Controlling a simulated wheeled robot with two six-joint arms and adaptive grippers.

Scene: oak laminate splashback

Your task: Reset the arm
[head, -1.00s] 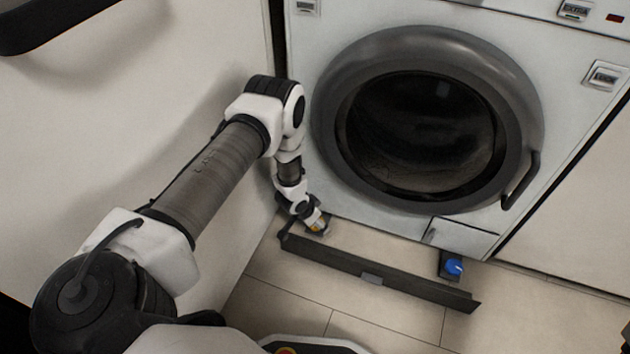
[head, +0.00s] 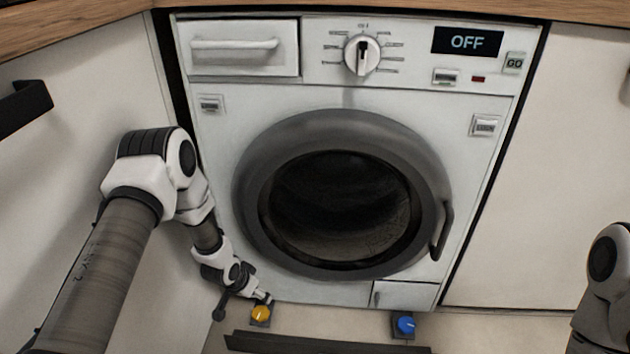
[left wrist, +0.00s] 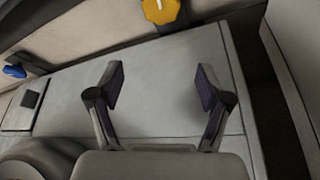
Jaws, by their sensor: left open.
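My left arm reaches down along the left side of the washing machine (head: 215,150). Its gripper (head: 266,298) is low by the machine's bottom left corner, just above a yellow knob (head: 261,313). In the left wrist view the gripper (left wrist: 160,82) is open with nothing between its fingers. The yellow knob (left wrist: 160,9) shows beyond the fingertips there, apart from them. A blue knob (head: 406,324) is at the floor to the right, and it also shows in the left wrist view (left wrist: 14,71). Part of my right arm (head: 604,280) shows at the right edge; its gripper is out of view.
The machine's round door (head: 340,195) is closed and its display (head: 467,41) reads OFF. A dark plinth strip (head: 325,344) lies on the floor in front. A black handle (head: 24,108) juts out at left. A wooden worktop (head: 400,10) runs above.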

